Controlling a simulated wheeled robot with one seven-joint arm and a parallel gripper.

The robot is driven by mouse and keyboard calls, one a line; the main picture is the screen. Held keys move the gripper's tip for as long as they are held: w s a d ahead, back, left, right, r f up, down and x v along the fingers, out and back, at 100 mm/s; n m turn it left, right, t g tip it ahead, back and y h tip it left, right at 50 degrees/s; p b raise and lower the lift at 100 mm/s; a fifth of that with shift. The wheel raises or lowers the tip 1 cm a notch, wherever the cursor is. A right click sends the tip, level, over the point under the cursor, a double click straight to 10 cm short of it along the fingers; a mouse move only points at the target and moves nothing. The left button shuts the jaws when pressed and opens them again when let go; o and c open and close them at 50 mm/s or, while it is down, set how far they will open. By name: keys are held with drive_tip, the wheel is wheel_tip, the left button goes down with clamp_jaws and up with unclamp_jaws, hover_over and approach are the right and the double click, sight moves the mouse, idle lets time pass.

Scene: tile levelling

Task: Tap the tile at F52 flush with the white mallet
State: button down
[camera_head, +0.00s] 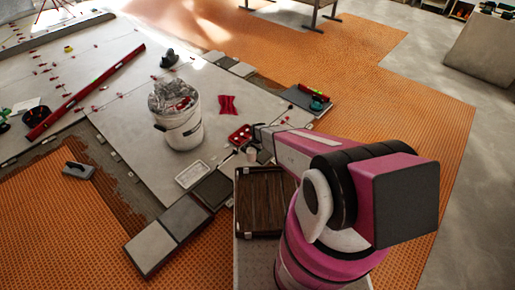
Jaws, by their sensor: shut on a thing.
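My pink arm reaches in from the lower right, and my gripper (257,137) is at its far end, low over the right edge of the pale tiled floor (140,125). The gripper is small here and partly hidden by my arm. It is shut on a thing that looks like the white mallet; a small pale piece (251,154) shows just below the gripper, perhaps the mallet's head. I cannot tell whether it touches a tile. No F52 mark is readable, and I cannot tell which tile stands proud.
A white bucket (183,138) of debris stands left of my gripper. A red tray (240,134), a white tray (191,174) and a red bow-shaped piece (227,105) lie nearby. A dark wooden crate (262,185) is below. A long red level (85,93) lies left.

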wheel_tip(320, 180, down, 5)
drive_tip(key=shift+r, duration=0.25)
wheel_tip(320, 180, up, 4)
drive_tip(key=shift+r, duration=0.1)
idle(0.4)
wheel_tip(320, 180, down, 6)
drive_tip(key=shift+w+r, duration=0.1)
drive_tip(key=shift+r, duration=2.7)
